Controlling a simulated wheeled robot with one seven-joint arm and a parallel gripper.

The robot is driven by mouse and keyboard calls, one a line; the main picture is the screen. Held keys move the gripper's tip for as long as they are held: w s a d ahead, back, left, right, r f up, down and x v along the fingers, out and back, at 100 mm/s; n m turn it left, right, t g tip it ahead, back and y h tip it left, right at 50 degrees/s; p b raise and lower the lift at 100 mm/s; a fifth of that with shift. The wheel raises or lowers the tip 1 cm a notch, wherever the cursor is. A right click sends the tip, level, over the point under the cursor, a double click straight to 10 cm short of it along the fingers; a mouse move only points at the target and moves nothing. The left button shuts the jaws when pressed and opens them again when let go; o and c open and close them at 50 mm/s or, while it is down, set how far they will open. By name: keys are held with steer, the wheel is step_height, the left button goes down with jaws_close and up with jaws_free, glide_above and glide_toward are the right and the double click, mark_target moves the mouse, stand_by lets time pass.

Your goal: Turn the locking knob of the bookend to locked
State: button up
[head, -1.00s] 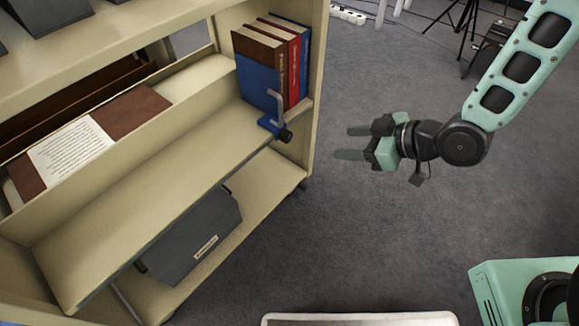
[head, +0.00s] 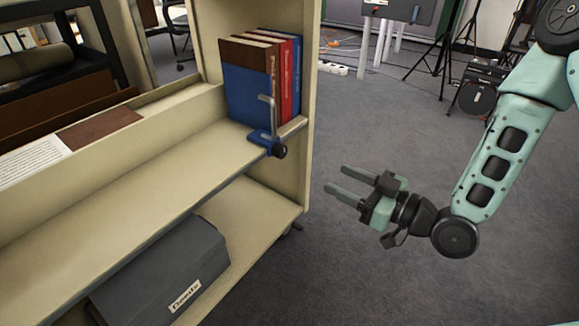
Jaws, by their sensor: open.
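The blue bookend (head: 259,135) stands on the cart's middle shelf near its right end, against a row of upright books (head: 249,94). A thin grey metal rod (head: 272,112) rises from it. Its dark locking knob (head: 278,150) sticks out past the shelf's front edge. I cannot tell the knob's setting at this size. My gripper (head: 335,180) is open and empty. It hangs over the floor to the right of the cart, to the right of and lower in the picture than the knob, with its fingers pointing left.
The cream cart's right end panel (head: 309,60) stands beside the books. A grey archival box (head: 165,270) with a label lies on the lower shelf. A printed sheet (head: 28,163) lies at the left. Tripods and a black case (head: 476,97) stand at the back right. The floor around my gripper is clear.

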mark_target(284, 154)
steer(key=b+x, duration=1.4)
steer(key=c, duration=1)
